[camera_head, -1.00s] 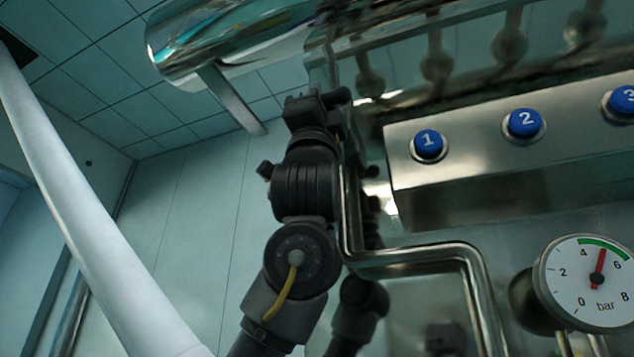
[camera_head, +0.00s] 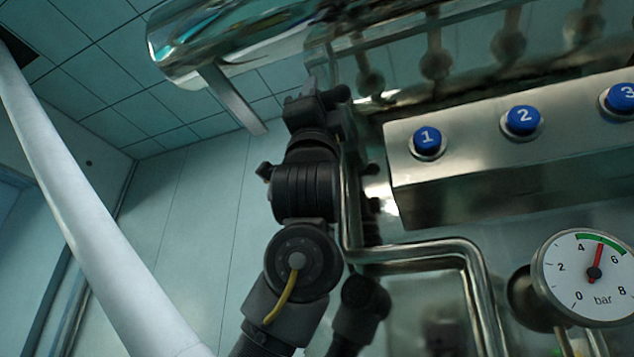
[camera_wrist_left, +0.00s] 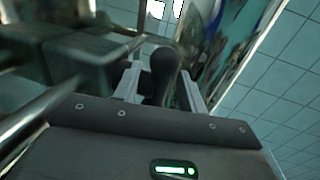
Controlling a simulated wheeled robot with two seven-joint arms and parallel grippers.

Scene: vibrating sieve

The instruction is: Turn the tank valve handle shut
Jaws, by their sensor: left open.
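My left gripper (camera_head: 312,100) is at the top of my raised left arm, just below the shiny metal tank and beside a steel pipe. In the left wrist view its two fingers (camera_wrist_left: 160,92) are apart. A dark rounded knob (camera_wrist_left: 164,66), which looks like the end of the valve handle, stands between them. I cannot tell whether the fingers touch it. In the head view a dark rounded end (camera_head: 339,94) shows at the gripper's right side; the rest of the valve is hidden. My right gripper is not in view.
The tank (camera_head: 215,45) spans the top. A steel pipe (camera_head: 430,250) bends close to the right of my arm. A metal panel (camera_head: 470,185) with blue numbered buttons (camera_head: 427,141) and a pressure gauge (camera_head: 590,274) reading about 5 bar lie right.

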